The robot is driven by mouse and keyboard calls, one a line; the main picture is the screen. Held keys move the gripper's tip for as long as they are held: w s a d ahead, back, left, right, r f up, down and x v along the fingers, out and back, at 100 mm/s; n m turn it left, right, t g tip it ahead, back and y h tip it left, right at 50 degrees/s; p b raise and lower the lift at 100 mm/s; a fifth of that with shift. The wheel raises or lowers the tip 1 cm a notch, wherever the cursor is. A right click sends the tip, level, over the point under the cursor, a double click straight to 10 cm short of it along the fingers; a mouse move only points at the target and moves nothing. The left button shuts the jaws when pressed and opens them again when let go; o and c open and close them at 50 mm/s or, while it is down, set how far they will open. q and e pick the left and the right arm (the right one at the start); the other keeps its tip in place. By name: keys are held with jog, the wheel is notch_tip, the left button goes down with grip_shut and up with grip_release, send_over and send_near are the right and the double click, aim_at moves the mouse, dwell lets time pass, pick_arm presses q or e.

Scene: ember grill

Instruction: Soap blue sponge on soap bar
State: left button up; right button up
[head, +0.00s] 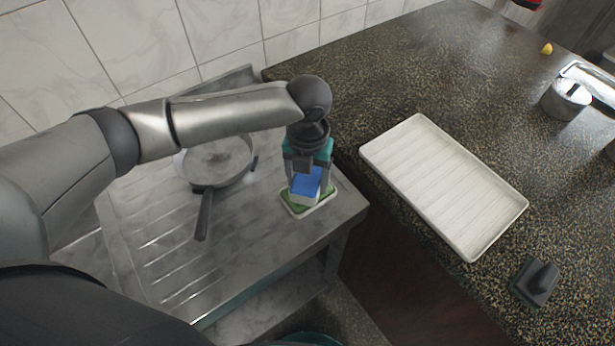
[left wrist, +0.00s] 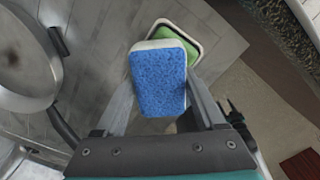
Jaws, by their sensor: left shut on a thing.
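The blue sponge (head: 306,184) is held between the fingers of my left gripper (head: 308,188), which points down over the right end of the drainboard. In the left wrist view the sponge (left wrist: 158,80) shows its blue face, with a white edge at its far end. The green soap bar (head: 291,204) lies in a pale dish (head: 322,206) just under the sponge. The soap bar also shows in the left wrist view (left wrist: 168,32), partly hidden behind the sponge. I cannot tell whether the sponge touches the soap. My right gripper is not in view.
A frying pan (head: 218,160) with a dark handle (head: 204,216) stands left of my gripper on the metal drainboard (head: 160,255). A white ribbed tray (head: 440,185) lies on the dark counter to the right. A dark block-like object (head: 536,282) and a metal pot (head: 566,98) are farther right.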

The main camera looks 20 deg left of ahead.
aim_at(307, 177)
pick_arm(q)
jog(key=shift+s+f+p, duration=0.15)
jog(key=shift+p, duration=0.15)
dwell(1.1)
notch_tip(307, 177, up, 7)
jog(key=p, duration=0.8)
jog(key=shift+w, duration=0.2)
dwell(0.6)
